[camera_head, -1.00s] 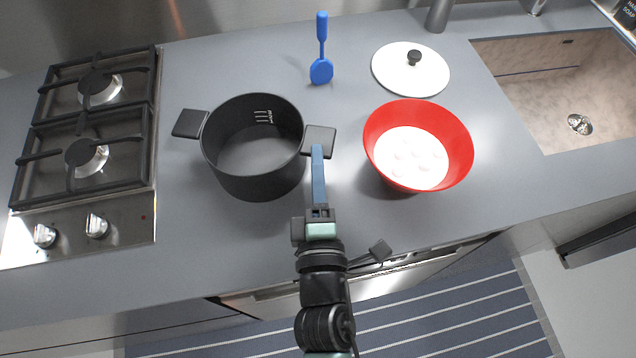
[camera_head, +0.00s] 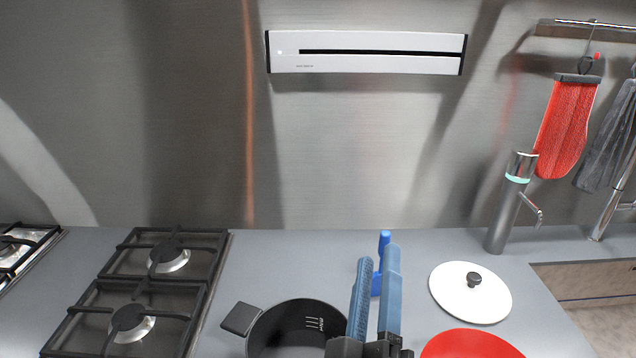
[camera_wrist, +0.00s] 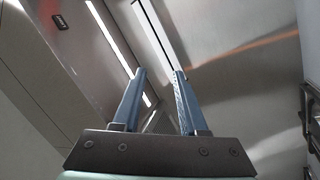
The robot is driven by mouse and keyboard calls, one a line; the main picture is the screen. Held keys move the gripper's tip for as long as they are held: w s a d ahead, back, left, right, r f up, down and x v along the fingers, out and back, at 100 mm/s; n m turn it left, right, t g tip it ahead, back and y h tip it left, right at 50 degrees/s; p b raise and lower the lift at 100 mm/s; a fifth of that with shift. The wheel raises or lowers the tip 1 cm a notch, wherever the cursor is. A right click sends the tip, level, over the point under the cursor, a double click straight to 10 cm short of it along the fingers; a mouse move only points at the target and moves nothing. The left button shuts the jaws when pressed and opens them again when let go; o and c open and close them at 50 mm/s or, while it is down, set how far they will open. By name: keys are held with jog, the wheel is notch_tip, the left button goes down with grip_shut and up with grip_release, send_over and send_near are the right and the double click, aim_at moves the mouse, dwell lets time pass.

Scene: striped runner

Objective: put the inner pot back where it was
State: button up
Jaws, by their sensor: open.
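A dark pot (camera_head: 262,335) with level marks on its inner wall stands on the counter, cut off by the bottom edge of the head view. Its left handle (camera_head: 240,318) shows; its right side is hidden behind my gripper. I take it to be the inner pot. My gripper (camera_head: 376,258) is open and empty, its blue fingers pointing up in front of the counter, right of the pot's visible part. In the wrist view my gripper (camera_wrist: 160,73) has a clear gap between its fingers, with only walls and ceiling-like surfaces beyond.
A gas hob (camera_head: 150,290) is at left. A blue utensil (camera_head: 384,239) lies behind my fingers. A white lid (camera_head: 455,300) is at right, a red bowl (camera_head: 470,345) in front of it. A metal tap (camera_head: 508,205) and sink edge are further right.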

jog(key=s+a+r+m+t+y, duration=0.1)
jog(key=s+a+r+m+t, duration=0.1)
jog(key=r, duration=0.8)
jog(key=s+a+r+m+t+y, duration=0.2)
jog(key=s+r+m, duration=0.1)
jog(key=r, duration=0.7)
jog(key=s+a+r+m+t+y, duration=0.1)
jog(key=s+a+r+m+t, duration=0.1)
jog(key=r, duration=0.8)
jog(key=shift+s+a+m+y, duration=0.15)
jog(key=shift+a+m+y, duration=0.2)
jog(key=shift+m, duration=0.25)
notch_tip(320, 180, up, 3)
jog(key=p, duration=0.3)
jog(key=shift+r, duration=0.1)
